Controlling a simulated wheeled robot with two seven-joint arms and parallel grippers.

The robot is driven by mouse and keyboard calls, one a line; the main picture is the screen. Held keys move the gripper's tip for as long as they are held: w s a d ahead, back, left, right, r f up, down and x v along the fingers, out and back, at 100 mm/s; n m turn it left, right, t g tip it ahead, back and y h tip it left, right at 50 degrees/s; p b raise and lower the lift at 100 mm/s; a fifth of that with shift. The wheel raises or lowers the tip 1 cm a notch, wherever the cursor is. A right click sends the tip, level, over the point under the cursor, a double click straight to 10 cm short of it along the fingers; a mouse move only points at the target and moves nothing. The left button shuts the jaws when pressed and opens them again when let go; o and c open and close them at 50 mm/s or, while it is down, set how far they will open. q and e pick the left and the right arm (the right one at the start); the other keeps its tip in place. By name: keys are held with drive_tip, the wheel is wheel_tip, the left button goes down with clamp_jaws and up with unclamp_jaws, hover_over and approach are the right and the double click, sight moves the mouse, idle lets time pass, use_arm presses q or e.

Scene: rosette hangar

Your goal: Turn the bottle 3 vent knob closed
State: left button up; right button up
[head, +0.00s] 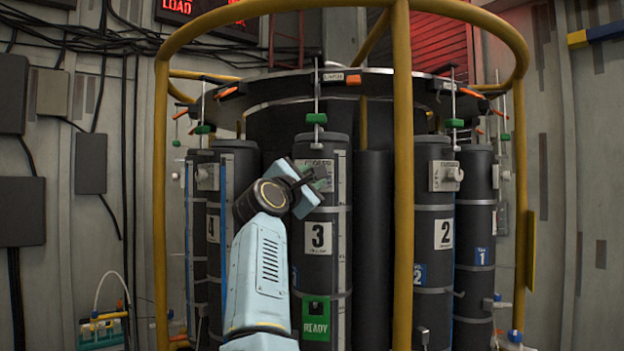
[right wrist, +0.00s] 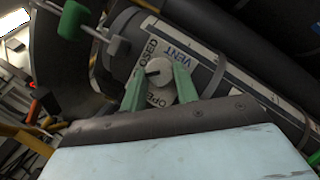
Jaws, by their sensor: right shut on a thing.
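Bottle 3 (head: 318,265) is a dark upright cylinder with a white 3 label and a green READY tag (head: 316,318). Its vent plate (head: 326,170) is partly covered by my right gripper (head: 308,178). In the right wrist view the round pale vent knob (right wrist: 160,82) sits between the green fingers of my right gripper (right wrist: 160,88), which are shut on it. The plate (right wrist: 185,58) reads VENT, CLOSED and OPEN. A dark mark on the knob points left in that view, roughly between CLOSED and OPEN. My left gripper is out of view.
A yellow tubular frame (head: 402,200) stands around the bottles, with one post right of bottle 3. Bottle 2 (head: 434,270) and bottle 1 (head: 478,230) stand to the right, bottle 4 (head: 206,265) to the left. A green-handled clamp (head: 316,118) sits above bottle 3.

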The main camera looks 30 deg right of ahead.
drive_tip(key=shift+w+a+r+m+g+y+p, duration=0.1)
drive_tip(key=shift+m+g+y+p, duration=0.4)
drive_tip(key=shift+m, duration=0.95)
drive_tip(key=shift+s+d+r+m+g+y+p, duration=0.15)
drive_tip(key=shift+m+g+p, duration=0.35)
drive_tip(key=shift+m+p, duration=0.8)
drive_tip(key=shift+w+a+r+m+g+y+p, duration=0.2)
drive_tip(key=shift+m+g+p, duration=0.3)
drive_tip(key=shift+m, duration=1.15)
drive_tip(key=shift+f, duration=0.1)
drive_tip(key=o, duration=1)
drive_tip(key=b+v, duration=0.5)
drive_tip(key=v, duration=0.8)
drive_tip(key=shift+a, duration=0.15)
